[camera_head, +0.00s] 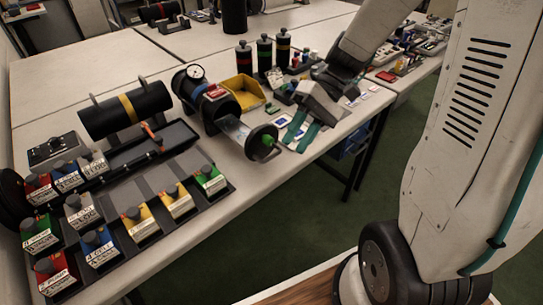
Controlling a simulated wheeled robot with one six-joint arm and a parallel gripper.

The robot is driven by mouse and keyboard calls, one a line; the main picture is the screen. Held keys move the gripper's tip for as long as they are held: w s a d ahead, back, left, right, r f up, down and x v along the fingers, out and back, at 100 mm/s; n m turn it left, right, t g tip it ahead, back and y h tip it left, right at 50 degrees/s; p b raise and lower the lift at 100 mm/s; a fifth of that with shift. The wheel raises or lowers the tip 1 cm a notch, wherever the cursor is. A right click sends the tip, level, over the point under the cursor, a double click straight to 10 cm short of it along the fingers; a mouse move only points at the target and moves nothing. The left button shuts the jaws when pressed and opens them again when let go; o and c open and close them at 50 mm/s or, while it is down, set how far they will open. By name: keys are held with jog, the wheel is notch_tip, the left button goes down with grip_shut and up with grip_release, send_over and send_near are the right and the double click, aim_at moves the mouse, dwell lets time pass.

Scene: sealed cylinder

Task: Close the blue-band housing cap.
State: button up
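A yellow bin (243,91) and several banded bottles (264,55) stand behind. A yellow-banded black cylinder (126,108) lies at left. A rack of labelled coloured blocks (140,220) fills the front left. Small cards and parts lie around my gripper, near the table's right edge.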

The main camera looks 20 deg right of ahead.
jog(key=w+d+f+m+t+y, duration=0.1)
jog(key=w+d+f+m+y, duration=0.15)
jog(key=w+f+y, duration=0.35)
jog(key=t+y, duration=0.2)
jog(key=t, duration=0.2)
send_near(272, 157)
jog(key=shift+w+a+m, duration=0.2)
jog(key=shift+a+m, duration=0.25)
jog(key=shift+a, duration=0.65)
jog(key=shift+a+f, duration=0.15)
jog(key=shift+a, duration=0.05)
jog(key=a, duration=0.7)
jog(key=shift+w+a+f, duration=0.1)
jog(key=shift+w+f, duration=0.2)
grip_shut()
